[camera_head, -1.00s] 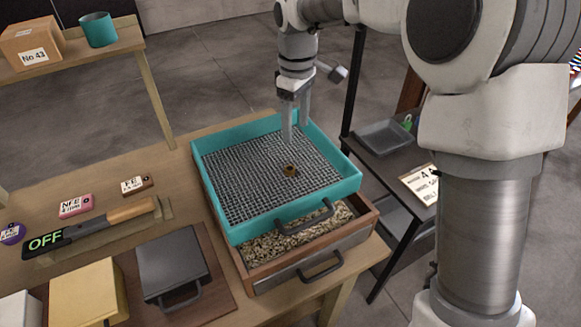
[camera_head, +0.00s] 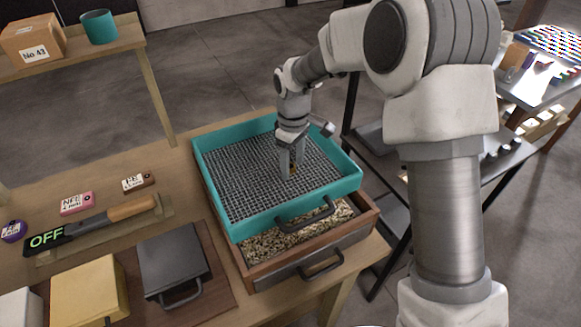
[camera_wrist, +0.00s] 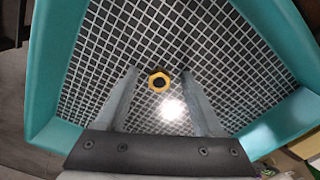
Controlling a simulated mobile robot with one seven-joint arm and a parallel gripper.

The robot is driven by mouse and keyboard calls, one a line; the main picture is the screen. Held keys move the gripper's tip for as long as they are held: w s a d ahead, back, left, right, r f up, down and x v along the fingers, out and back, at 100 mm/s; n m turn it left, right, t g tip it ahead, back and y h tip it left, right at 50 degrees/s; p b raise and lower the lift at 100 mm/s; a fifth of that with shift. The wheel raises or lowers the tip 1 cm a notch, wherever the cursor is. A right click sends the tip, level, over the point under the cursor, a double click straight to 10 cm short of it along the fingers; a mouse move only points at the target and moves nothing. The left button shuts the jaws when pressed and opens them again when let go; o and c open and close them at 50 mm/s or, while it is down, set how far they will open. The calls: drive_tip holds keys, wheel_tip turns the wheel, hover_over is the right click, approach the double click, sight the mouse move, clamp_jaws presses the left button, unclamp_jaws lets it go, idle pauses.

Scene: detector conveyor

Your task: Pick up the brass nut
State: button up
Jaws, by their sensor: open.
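The brass nut (camera_wrist: 159,82) lies on the wire mesh of the teal sieve tray (camera_head: 219,226). In the wrist view it is a yellow hexagonal ring with a dark hole, near the tips of the two fingers and between their lines. My gripper (camera_wrist: 158,76) is open and empty. In the head view my gripper (camera_head: 291,172) points down over the mesh, and its fingers hide most of the nut. I cannot tell the exact height of the fingertips above the mesh.
The tray's teal walls surround the gripper. A wooden drawer of granules (camera_head: 262,245) sits below it. On the table at left lie a detector wand reading OFF (camera_head: 75,235), small labelled tags (camera_head: 77,203), a grey lidded box (camera_head: 172,262) and a yellow box (camera_head: 88,290).

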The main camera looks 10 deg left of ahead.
clamp_jaws()
idle(0.3)
drive_tip(key=shift+r, duration=0.15)
